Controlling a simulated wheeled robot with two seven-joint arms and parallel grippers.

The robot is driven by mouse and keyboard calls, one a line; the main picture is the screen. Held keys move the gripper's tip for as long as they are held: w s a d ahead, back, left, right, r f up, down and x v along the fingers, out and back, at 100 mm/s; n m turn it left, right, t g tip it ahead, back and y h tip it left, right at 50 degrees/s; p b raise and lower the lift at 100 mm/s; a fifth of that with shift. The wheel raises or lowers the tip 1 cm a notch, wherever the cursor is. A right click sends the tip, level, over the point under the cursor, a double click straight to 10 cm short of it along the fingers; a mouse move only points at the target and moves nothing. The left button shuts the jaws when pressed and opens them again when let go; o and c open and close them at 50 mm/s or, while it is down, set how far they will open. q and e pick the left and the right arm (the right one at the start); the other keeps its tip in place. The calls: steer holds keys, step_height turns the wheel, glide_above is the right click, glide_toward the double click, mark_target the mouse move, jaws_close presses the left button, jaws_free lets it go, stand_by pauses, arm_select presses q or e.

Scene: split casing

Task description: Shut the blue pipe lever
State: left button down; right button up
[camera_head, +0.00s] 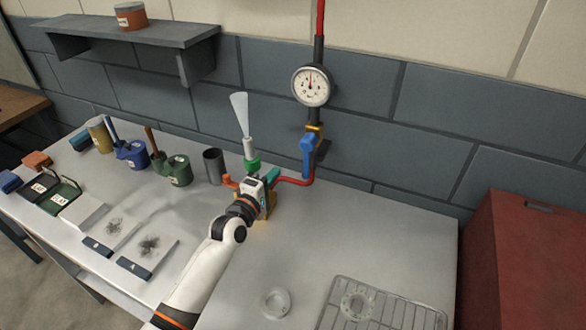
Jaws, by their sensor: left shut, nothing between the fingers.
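The blue pipe lever (307,153) is on the pipe below the round gauge, just under a yellow fitting (315,128). It stands roughly upright, nearly in line with the pipe. My left gripper (271,181) is shut and empty. It is low in front of the red pipe bend, below and left of the blue lever and apart from it. Whether it touches the red pipe or the parts behind it, I cannot tell. My right gripper is not in view.
A green nozzle (252,164) with a pale cone above it stands behind my left gripper. The gauge (311,86) is above the lever. A grey cup (213,166) and several cans are to the left. A wire rack (385,306) and red cabinet (530,262) are to the right.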

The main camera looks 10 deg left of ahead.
arm_select(q)
steer(key=w+d, duration=0.1)
steer(key=w+d+p, duration=0.1)
steer(key=d, duration=0.1)
steer(key=w+d+p, duration=0.1)
steer(key=shift+d, duration=0.4)
steer(key=shift+w, duration=0.1)
